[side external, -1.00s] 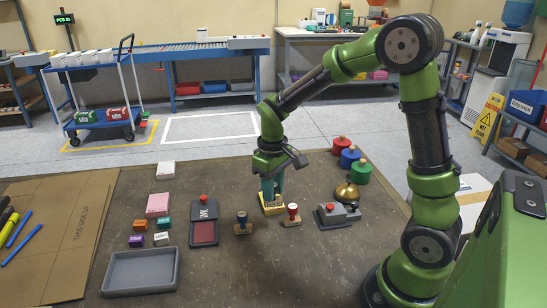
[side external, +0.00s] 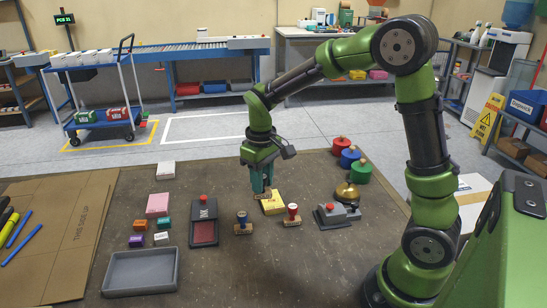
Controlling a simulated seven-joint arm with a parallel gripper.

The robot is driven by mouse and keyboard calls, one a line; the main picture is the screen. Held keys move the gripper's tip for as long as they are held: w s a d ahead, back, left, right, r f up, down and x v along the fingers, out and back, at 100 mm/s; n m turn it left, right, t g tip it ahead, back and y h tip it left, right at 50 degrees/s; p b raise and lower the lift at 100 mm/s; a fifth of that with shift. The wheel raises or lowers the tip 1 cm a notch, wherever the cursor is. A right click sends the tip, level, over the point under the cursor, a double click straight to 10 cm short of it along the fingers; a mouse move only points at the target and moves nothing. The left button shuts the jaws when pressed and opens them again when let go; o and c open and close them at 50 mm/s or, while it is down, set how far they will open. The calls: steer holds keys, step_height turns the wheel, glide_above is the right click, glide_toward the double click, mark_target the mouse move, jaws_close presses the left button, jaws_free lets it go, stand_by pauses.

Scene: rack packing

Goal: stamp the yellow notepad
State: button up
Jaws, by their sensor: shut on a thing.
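The yellow notepad (side external: 274,205) lies on the dark table right of centre. My gripper (side external: 261,194) is just above the table at the notepad's upper left. Its teal fingers are shut on a small stamp with a brownish base, mostly hidden by the fingers. I cannot tell whether the stamp touches the pad's edge or whether the pad has a mark. A blue-handled stamp (side external: 242,222) and a red-handled stamp (side external: 292,215) stand on the table nearer the camera. The open ink pad (side external: 204,231) with a dark red face lies to the left.
A grey tray (side external: 140,291) lies at the front left, near several small coloured boxes (side external: 157,222). A pink notepad (side external: 157,205) lies behind them. A grey device with a red button (side external: 330,215), a brass bell (side external: 347,193) and coloured weights (side external: 357,172) stand to the right.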

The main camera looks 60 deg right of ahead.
steer(key=w+a+f, duration=0.2)
steer(key=w+a, duration=0.8)
steer(key=a, duration=0.1)
steer(key=shift+w+a+f, duration=0.1)
steer(key=shift+a+f, duration=0.05)
steer(key=shift+f, duration=0.8)
steer(key=shift+w+a+f, duration=0.1)
steer(key=shift+f, duration=0.9)
steer(key=shift+w+a+f, duration=0.1)
steer(key=shift+a+f, duration=0.05)
steer(key=shift+f, duration=0.8)
steer(key=shift+f, duration=0.65)
step_height(320, 180, up, 7)
steer(key=shift+d+r, duration=0.1)
